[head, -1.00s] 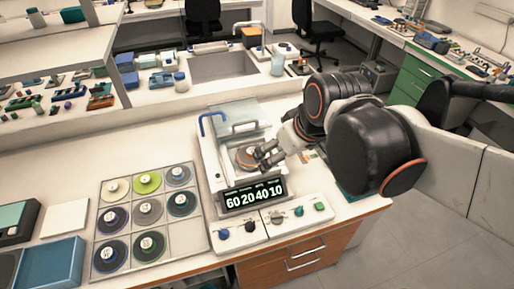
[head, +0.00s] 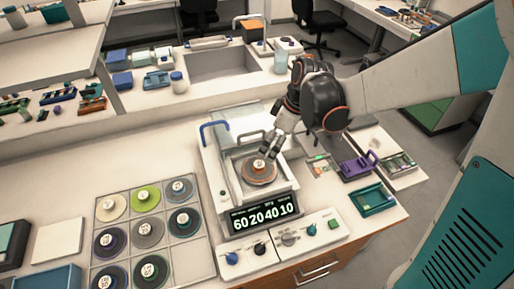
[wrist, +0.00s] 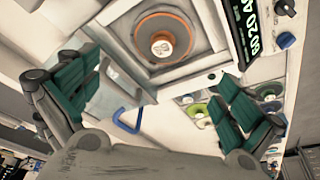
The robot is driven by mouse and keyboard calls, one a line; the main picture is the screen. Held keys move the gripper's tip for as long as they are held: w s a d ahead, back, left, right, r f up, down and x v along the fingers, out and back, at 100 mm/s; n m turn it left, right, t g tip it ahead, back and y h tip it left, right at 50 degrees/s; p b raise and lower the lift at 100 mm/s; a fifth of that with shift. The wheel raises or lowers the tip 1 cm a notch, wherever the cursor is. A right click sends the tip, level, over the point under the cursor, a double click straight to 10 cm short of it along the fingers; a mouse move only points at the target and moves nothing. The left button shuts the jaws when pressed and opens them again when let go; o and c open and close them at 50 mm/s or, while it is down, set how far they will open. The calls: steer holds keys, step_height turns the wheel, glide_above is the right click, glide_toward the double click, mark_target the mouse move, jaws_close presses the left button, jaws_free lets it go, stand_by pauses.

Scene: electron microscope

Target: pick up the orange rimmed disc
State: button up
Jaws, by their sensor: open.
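The orange rimmed disc (head: 259,171) lies in the square recess of the white machine with the display reading 60 20 40 10. It has a grey top and a pale centre knob. In the wrist view the disc (wrist: 163,40) shows whole, ahead of my fingers and near the top edge. My gripper (head: 268,145) is above the back right of the recess, close to the disc. In the wrist view my gripper (wrist: 160,95) has its green-padded fingers spread wide with nothing between them. I cannot tell the exact height gap.
A tray of several discs (head: 150,225) stands left of the machine (head: 210,165). A blue handle (head: 213,130) rises at its back left. A purple holder (head: 358,165) and a green tray (head: 373,200) lie to the right. A knob panel (head: 285,243) is in front.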

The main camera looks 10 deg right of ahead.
steer(key=b, duration=0.3)
glide_above(261, 165)
steer(key=d, duration=0.2)
steer(key=f, duration=0.7)
steer(key=shift+s+a+f, duration=0.1)
steer(key=shift+s+f, duration=0.05)
steer(key=shift+s, duration=0.05)
steer(key=shift+a+b+x, duration=0.1)
steer(key=shift+b+x, duration=0.45)
steer(key=shift+x, duration=0.8)
steer(key=shift+a+b+x, duration=0.15)
steer(key=shift+b+x, duration=0.35)
steer(key=shift+x, duration=0.85)
steer(key=shift+s, duration=0.1)
steer(key=shift+c, duration=0.2)
steer(key=shift+s, duration=0.15)
steer(key=c, duration=1.7)
steer(key=shift+d, duration=0.1)
